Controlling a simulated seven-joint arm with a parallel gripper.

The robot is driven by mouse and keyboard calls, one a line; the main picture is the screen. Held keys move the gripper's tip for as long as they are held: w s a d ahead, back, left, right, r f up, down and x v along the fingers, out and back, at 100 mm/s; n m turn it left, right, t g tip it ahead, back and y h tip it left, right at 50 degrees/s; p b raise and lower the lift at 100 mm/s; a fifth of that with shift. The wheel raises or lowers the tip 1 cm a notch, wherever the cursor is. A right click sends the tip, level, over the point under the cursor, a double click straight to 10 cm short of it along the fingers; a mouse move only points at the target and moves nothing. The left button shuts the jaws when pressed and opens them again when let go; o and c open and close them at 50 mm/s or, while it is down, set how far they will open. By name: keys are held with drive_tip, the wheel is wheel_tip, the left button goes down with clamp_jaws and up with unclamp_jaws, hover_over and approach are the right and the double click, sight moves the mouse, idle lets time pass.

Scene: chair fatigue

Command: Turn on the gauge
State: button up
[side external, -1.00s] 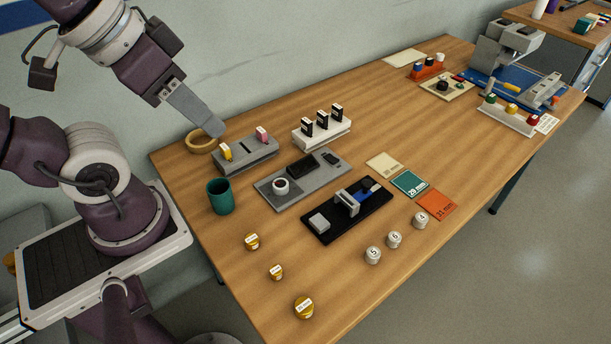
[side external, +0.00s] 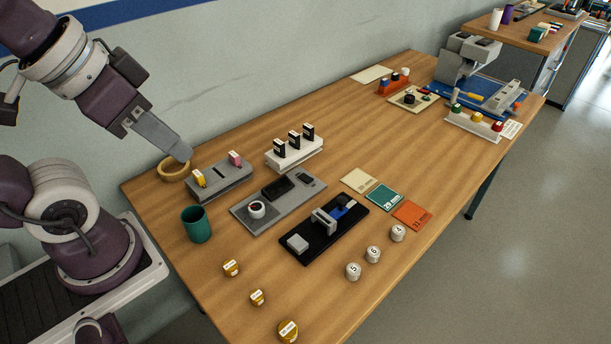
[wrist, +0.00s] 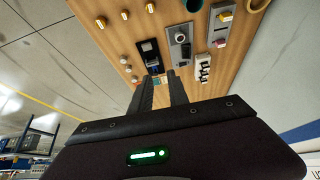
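Two instrument-like units lie mid-table, and I cannot tell for certain which is the gauge. One is a grey plate (side external: 278,207) with a dark display-like block (side external: 277,187) and a round white-rimmed, dark-topped knob (side external: 257,209). The other is a black base (side external: 322,243) with a grey bracket, a blue part and a light grey block (side external: 297,243). No lit screen is visible on either. My gripper (side external: 183,152) is above the table's back left, near the tan ring, away from both units. In the wrist view my gripper (wrist: 161,78) has its fingers apart with nothing between them.
A tan ring (side external: 172,169), teal cup (side external: 196,225) and grey block with yellow and pink tabs (side external: 220,182) stand at the left. A white rack (side external: 295,155) is behind the grey plate. Coloured cards (side external: 384,197), white numbered weights (side external: 373,254) and gold pieces (side external: 231,268) lie in front.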

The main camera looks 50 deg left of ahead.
drive_tip(key=w+m, duration=0.1)
drive_tip(key=w, duration=0.2)
drive_tip(key=w+r+m+g, duration=0.1)
drive_tip(key=w+m, duration=0.1)
drive_tip(key=w, duration=0.1)
drive_tip(key=w+a+r+m, duration=0.1)
drive_tip(key=w, duration=0.3)
drive_tip(key=shift+a+m+g, duration=0.1)
drive_tip(key=shift+m+g, duration=0.3)
clamp_jaws()
drive_tip(key=m+g+h, duration=0.1)
drive_tip(key=m+g, duration=0.3)
drive_tip(key=m, duration=0.9)
hover_over(310, 179)
drive_tip(key=a, duration=0.2)
wheel_tip(310, 179, down, 19)
drive_tip(key=shift+a+f, duration=0.1)
drive_tip(key=f, duration=0.4)
drive_tip(key=d+f, duration=0.1)
drive_tip(key=f, duration=0.9)
drive_tip(key=shift+d, duration=0.35)
